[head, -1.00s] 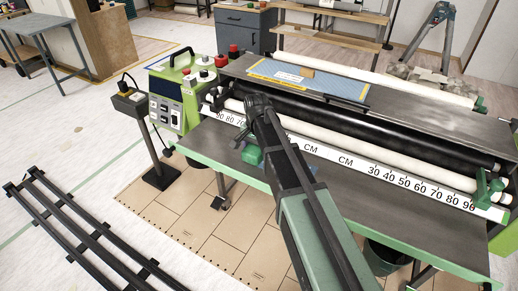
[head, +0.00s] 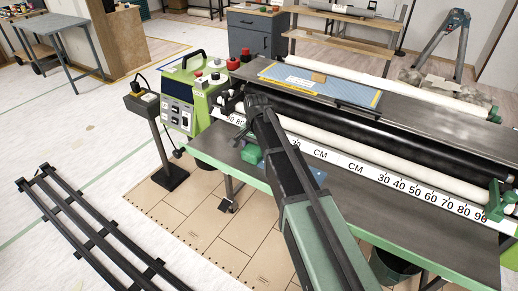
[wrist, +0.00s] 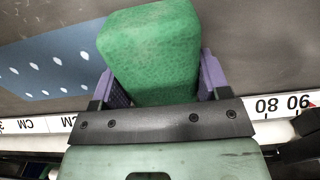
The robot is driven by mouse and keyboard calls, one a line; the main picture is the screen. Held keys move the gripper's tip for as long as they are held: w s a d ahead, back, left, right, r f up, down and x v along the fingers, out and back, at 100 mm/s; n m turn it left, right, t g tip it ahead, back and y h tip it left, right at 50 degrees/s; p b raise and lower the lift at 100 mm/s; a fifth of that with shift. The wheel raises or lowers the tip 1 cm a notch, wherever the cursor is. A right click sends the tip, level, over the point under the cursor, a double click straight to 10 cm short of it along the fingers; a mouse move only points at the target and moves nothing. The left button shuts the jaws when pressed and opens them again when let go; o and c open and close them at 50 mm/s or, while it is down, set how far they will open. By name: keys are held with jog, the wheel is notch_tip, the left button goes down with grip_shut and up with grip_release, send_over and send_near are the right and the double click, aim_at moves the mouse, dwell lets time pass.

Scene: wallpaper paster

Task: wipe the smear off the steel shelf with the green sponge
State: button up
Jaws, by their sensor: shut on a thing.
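My gripper (wrist: 155,82) is shut on the green sponge (wrist: 150,45), with a purple finger on each side of it in the wrist view. In the head view the sponge (head: 251,153) shows as a small green block left of my arm, over the left part of the steel shelf (head: 400,205). I cannot tell whether it touches the steel. A blue patch with white spots (wrist: 45,68) lies on the shelf, left of the sponge in the wrist view. Its edge also shows right of my arm in the head view (head: 319,174). I cannot tell whether it is the smear.
A white centimetre scale (head: 400,184) and rollers (head: 430,165) run along the shelf's back. A green control box (head: 180,100) stands at the left end. A blue board (head: 325,82) lies on top behind. The shelf's right part is clear.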

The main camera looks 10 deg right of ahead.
notch_tip(320, 180, up, 7)
jog(key=p, duration=0.7)
jog(key=shift+r, duration=0.15)
jog(key=shift+o, duration=1.2)
jog(key=shift+c, duration=1.2)
